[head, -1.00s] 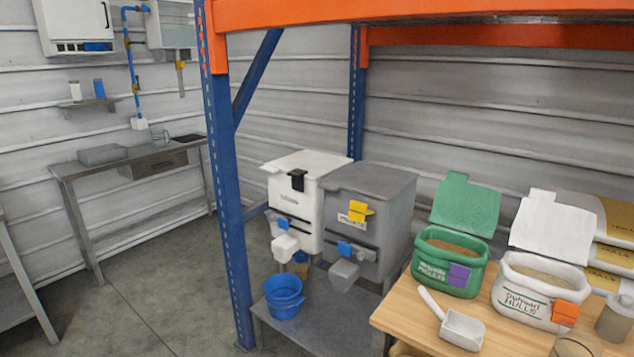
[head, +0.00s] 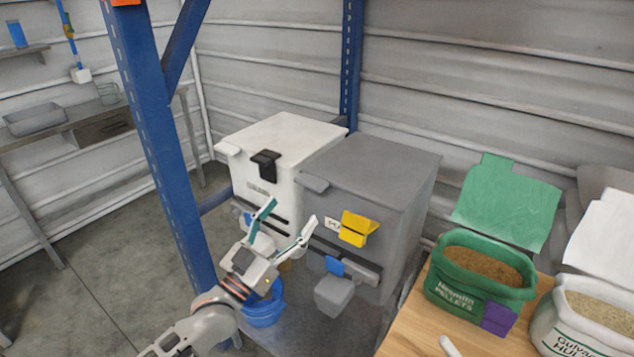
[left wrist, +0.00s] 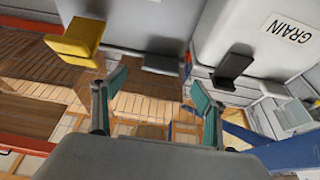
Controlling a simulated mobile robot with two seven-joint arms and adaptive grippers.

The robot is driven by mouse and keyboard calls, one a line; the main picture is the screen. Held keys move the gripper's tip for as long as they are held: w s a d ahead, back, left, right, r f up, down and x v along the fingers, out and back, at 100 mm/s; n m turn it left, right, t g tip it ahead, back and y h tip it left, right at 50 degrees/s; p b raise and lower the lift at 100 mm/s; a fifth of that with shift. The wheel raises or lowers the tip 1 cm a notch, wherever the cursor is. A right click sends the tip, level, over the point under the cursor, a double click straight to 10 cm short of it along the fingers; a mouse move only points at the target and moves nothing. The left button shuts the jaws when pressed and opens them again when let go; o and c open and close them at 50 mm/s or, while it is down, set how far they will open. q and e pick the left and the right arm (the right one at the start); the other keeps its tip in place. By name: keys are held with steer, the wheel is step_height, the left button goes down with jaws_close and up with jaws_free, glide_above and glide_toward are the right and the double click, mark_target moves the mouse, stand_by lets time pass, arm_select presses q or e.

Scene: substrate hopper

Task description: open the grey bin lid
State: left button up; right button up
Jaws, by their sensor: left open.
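The grey bin (head: 405,215) stands on a low shelf with its flat grey lid (head: 370,163) shut. A grey tab (head: 313,184) sticks out at the lid's front left corner. A yellow clip (head: 358,229) sits on the bin's front; it also shows in the left wrist view (left wrist: 76,40). My left gripper (head: 289,216) is open and empty, in front of the two bins, left of the yellow clip and below the tab. In the left wrist view its spread fingers (left wrist: 158,82) have nothing between them.
A white bin (head: 283,137) with a black clip (head: 264,165) stands close on the left. A blue rack post (head: 158,140) rises left of my arm. A blue bucket (head: 263,308) is beneath my gripper. An open green pellet bag (head: 470,285) stands on the wooden table at right.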

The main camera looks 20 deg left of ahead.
mark_target(306, 187)
arm_select(q)
steer(key=x, duration=0.6)
steer(key=shift+w+r, duration=0.3)
steer(key=shift+r, duration=0.2)
steer(key=shift+w+d+r, duration=0.15)
steer(key=shift+w, duration=0.35)
arm_select(e)
steer(key=shift+s+a+f, duration=0.2)
steer(key=shift+s+f, duration=0.1)
steer(key=shift+s, duration=0.3)
